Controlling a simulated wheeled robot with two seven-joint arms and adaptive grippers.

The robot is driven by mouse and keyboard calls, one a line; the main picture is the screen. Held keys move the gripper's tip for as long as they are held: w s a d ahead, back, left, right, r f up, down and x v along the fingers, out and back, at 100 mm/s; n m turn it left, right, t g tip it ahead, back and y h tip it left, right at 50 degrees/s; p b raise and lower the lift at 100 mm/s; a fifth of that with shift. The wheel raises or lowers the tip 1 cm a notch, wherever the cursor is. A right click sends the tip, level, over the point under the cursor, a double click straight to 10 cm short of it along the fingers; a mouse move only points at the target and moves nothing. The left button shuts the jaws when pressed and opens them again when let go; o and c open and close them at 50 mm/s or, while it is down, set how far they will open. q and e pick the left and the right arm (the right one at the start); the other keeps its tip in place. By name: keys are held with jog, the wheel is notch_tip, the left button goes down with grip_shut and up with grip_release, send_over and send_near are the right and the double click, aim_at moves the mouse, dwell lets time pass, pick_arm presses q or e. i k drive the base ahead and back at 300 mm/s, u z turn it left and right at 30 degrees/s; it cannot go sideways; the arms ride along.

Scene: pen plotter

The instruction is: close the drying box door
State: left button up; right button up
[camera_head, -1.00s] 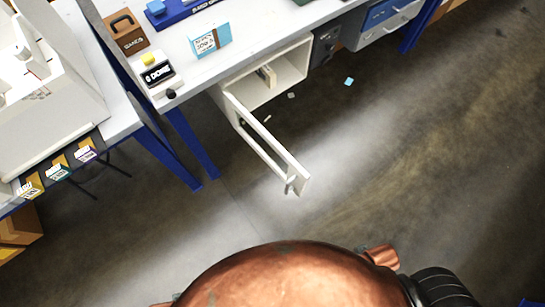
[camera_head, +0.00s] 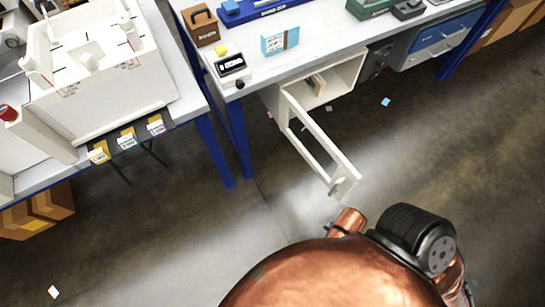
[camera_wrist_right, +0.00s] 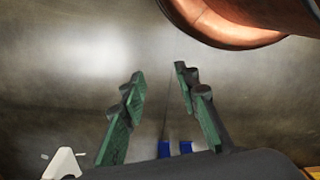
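The drying box (camera_head: 355,72) is an open-fronted white box under the far table in the head view, with its inside showing. Its white, frame-like door (camera_head: 325,139) stands wide open, swung out from the box's left side over the floor. A small grey handle (camera_head: 336,188) is at the door's free end. My right gripper (camera_wrist_right: 160,78) is open and empty in the wrist view, with bare floor between its fingers. A white piece (camera_wrist_right: 63,164) shows at the wrist view's lower left; I cannot tell if it is the door. My left gripper is not in view.
The far table's blue leg (camera_head: 238,140) stands left of the door. A second table with a white machine (camera_head: 100,90) is at left. Grey-blue drawers (camera_head: 440,40) are right of the box. Floor around the door's end is clear, with small scraps lying about.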

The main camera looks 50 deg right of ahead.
aim_at(346, 176)
jog(key=u, duration=0.2)
jog(key=k, duration=0.8)
jog(key=z, duration=3)
jog(key=k, duration=1.05)
jog(key=u, duration=1.45)
jog(key=i, duration=0.5)
jog(key=u, duration=0.1)
